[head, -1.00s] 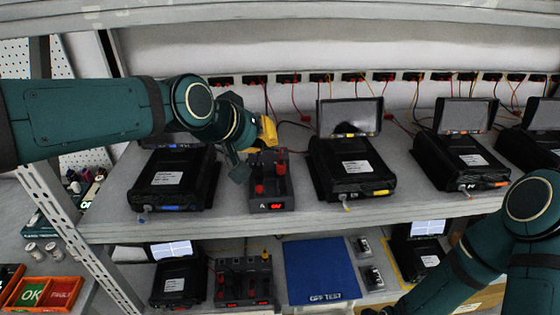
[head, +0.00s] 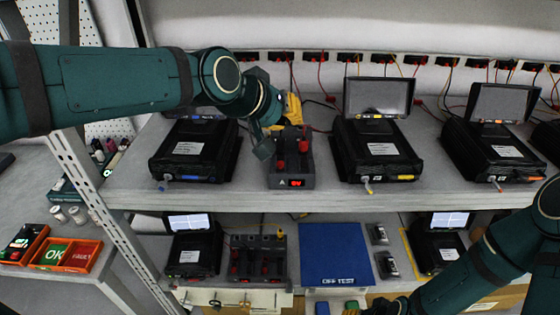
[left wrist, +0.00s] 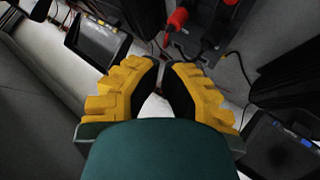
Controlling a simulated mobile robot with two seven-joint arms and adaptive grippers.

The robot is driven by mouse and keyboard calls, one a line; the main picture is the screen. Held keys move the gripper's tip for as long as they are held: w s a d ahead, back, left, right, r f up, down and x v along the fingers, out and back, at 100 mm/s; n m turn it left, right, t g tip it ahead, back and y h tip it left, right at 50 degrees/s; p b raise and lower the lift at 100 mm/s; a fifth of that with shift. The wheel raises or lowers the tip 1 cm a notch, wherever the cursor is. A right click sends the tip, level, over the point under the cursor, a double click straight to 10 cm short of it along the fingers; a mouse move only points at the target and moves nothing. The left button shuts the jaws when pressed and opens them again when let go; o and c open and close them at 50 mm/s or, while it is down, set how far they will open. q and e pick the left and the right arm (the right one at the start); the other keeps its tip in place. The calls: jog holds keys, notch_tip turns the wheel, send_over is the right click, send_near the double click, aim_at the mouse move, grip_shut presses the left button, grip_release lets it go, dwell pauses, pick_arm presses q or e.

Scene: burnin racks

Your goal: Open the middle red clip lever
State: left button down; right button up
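A dark clip block (head: 291,182) with red clip levers (head: 303,142) and a lit red display stands on the upper shelf. One lever stands near its back right and another shows lower at its left. My left gripper (head: 290,112) is over the back left of this block, its yellow fingers partly hidden by my wrist. In the left wrist view my left gripper (left wrist: 163,72) has a narrow gap between its fingertips, with nothing seen in it. A red lever (left wrist: 177,19) is just beyond the tips, apart from them. My right gripper (head: 400,306) is barely seen at the bottom edge.
Black units with screens stand either side, one left (head: 195,150) and one right (head: 376,150). Cables hang behind. The lower shelf holds a second clip block (head: 258,258) and a blue mat (head: 335,254). An orange OK/FAULT tray (head: 65,255) is at left.

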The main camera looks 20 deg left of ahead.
aim_at(280, 163)
pick_arm(q)
jog(key=f+b, duration=0.1)
jog(key=f, duration=0.1)
jog(key=f+b, duration=0.1)
jog(key=f, duration=0.1)
jog(key=f+b, duration=0.2)
jog(key=shift+w, duration=0.4)
jog(key=shift+a+f, duration=0.1)
jog(key=shift+f, duration=0.05)
dwell(0.8)
jog(key=shift+s+f+b, duration=0.1)
jog(key=shift+f+b, duration=0.35)
jog(key=shift+b, duration=0.05)
jog(key=shift+f+b, duration=0.6)
jog(key=shift+f, duration=0.1)
dwell(1.2)
jog(key=shift+r, duration=0.15)
jog(key=shift+w+r+p, duration=0.25)
jog(key=shift+r+p, duration=0.55)
jog(key=shift+r, duration=0.35)
